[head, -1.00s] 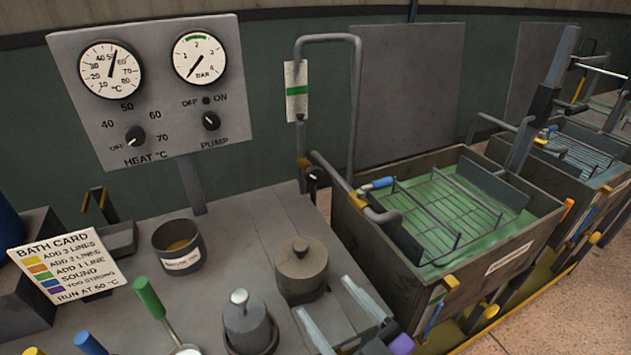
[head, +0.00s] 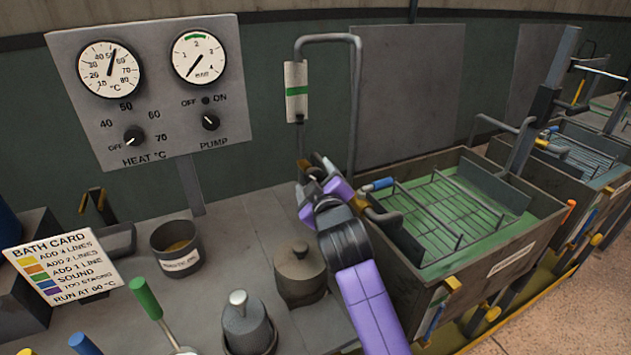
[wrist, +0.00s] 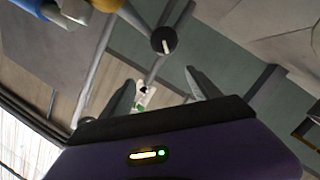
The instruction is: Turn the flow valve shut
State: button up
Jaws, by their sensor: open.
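The flow valve is a round black knob with a white line, seen in the wrist view (wrist: 163,40) on a grey pipe. It lies beyond my fingertips, outside the gap between them. In the head view my gripper (head: 310,180) covers the valve's place on the pipe beside the green bath. My gripper is open and empty; its two grey fingers also show in the wrist view (wrist: 160,88). A white flow tube with a green band (head: 297,91) hangs on the pipe above; contact with the valve cannot be told.
The green bath tank (head: 455,285) with a wire rack stands right of my gripper. A lidded grey pot (head: 300,275) and a dark cup (head: 176,248) stand on the bench. The gauge panel (head: 150,90) is at the back left. A bent pipe (head: 355,110) rises behind my gripper.

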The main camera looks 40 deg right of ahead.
aim_at(315, 178)
jog(key=w+d+f+g, duration=0.1)
jog(key=w+d+f, duration=0.3)
jog(key=w+f, duration=0.1)
jog(key=shift+w+d+f+n, duration=0.15)
jog(key=shift+d+n, duration=0.15)
jog(key=shift+d, duration=0.1)
jog(key=c, duration=1.4)
jog(key=shift+o, duration=0.2)
jog(key=shift+p, duration=0.3)
